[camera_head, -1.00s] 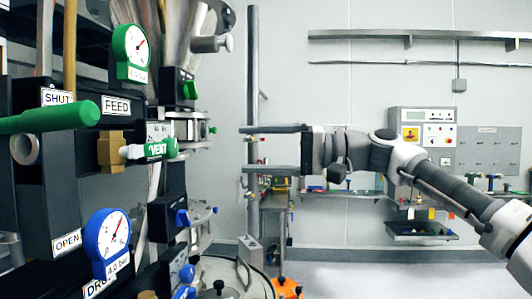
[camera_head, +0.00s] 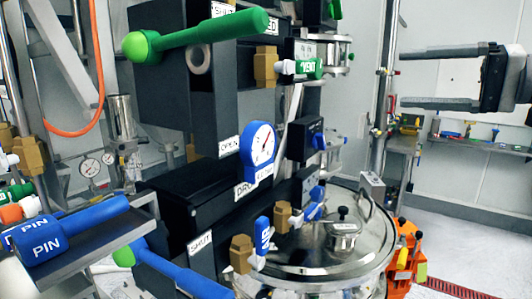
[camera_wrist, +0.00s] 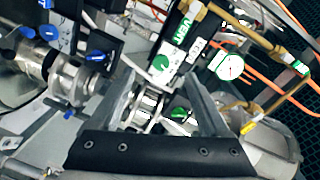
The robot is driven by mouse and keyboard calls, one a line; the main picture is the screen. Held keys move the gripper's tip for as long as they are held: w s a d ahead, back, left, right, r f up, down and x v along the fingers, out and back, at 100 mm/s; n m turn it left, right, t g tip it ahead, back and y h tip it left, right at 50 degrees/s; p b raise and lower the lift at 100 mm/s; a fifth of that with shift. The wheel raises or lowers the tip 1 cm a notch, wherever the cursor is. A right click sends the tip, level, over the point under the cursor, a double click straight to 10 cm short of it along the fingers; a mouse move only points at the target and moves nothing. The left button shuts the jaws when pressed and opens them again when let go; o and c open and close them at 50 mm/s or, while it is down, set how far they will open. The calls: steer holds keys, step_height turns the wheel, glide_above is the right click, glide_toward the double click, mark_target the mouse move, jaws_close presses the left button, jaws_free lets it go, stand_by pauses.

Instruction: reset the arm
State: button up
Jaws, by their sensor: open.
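My gripper (camera_head: 402,78) enters from the right edge in the head view, its two fingers level and pointing left. The fingers are wide apart with nothing between them. It hangs in the air to the right of the sifter's valve panel, clear of it. In the wrist view my gripper (camera_wrist: 162,82) shows both fingers spread, with the green VENT handle (camera_wrist: 162,64) and steel pipework beyond them. Most of my arm is out of the head view.
A long green lever (camera_head: 200,34) juts from the panel above a blue-rimmed gauge (camera_head: 258,146). A round steel lid (camera_head: 300,255) sits low in the middle. Blue PIN handles (camera_head: 45,243) are at lower left. An orange object (camera_head: 402,262) stands on the floor.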

steer(key=s+a+f+n+g+h, duration=0.1)
steer(key=s+a+f+n+h, duration=0.1)
steer(key=s+a+f+h, duration=0.8)
steer(key=s+f+g+h, duration=0.1)
steer(key=f, duration=1)
steer(key=s+a+f+n+g+h, duration=0.1)
steer(key=s+f+g+h, duration=0.1)
steer(key=f, duration=0.9)
steer(key=shift+s+f+g+h, duration=0.3)
